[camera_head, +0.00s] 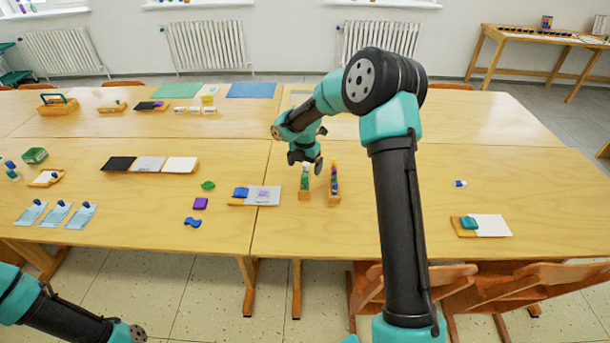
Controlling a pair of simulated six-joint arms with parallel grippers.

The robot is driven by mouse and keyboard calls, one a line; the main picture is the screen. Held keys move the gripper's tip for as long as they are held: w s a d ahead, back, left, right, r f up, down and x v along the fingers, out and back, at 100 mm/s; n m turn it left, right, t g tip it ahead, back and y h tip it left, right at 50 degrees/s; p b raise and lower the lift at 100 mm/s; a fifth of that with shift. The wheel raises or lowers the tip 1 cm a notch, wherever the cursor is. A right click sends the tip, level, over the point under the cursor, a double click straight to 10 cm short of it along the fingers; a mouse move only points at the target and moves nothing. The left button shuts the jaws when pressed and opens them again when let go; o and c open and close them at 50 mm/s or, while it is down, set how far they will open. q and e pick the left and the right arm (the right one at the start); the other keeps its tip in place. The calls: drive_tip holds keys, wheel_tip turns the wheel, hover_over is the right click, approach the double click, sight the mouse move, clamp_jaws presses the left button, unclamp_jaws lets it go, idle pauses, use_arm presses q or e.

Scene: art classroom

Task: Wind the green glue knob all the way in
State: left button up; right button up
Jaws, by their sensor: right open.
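A small green glue stick (304,183) stands upright in a wooden holder near the middle of the front table. My right gripper (306,168) points down at the top of it. The fingers are open and cover its upper part, so the knob itself is too small and hidden to make out. I cannot tell whether the fingers touch it. My left arm shows only in part at the lower left corner, and its gripper is out of the picture.
A second wooden holder (334,198) with a multicoloured upright piece stands close on the right. A card with a blue item (241,193) lies to the left. My right arm crosses the table's right half. The tabletop farther right is mostly clear, with a white pad (491,226) near its edge.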

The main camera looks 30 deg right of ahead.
drive_tip(key=shift+r, duration=1)
